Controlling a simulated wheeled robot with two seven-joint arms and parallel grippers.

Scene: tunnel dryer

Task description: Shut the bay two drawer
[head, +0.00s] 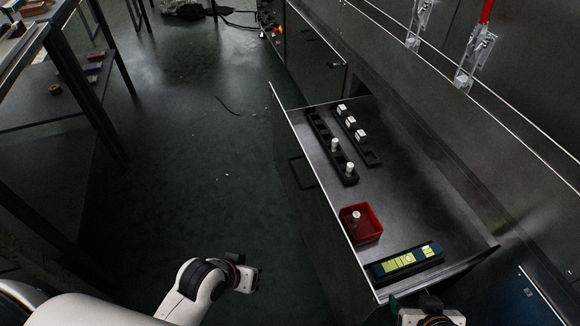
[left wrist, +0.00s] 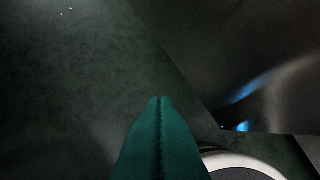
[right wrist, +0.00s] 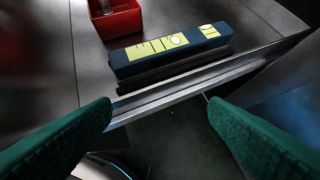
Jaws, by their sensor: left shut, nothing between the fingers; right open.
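The pulled-out drawer (head: 415,195) is a long dark metal tray in the head view, standing out to the left from the cabinet. Its front panel carries a dark handle (head: 298,172). My right gripper (head: 400,303) is at the drawer's near end, partly cut off by the frame. In the right wrist view the green fingers of my right gripper (right wrist: 160,107) are wide apart with nothing between them, and the drawer's near rim (right wrist: 190,84) runs just beyond them. Contact cannot be told. My left gripper (left wrist: 161,100) is shut and empty over the floor, left of the drawer.
The drawer holds a red bin (head: 373,225), a dark blue box with yellow-green labels (head: 405,262) and black racks (head: 320,138) with several white pieces. A shelf table (head: 60,110) stands at the left. The green floor (head: 190,150) between is mostly clear.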

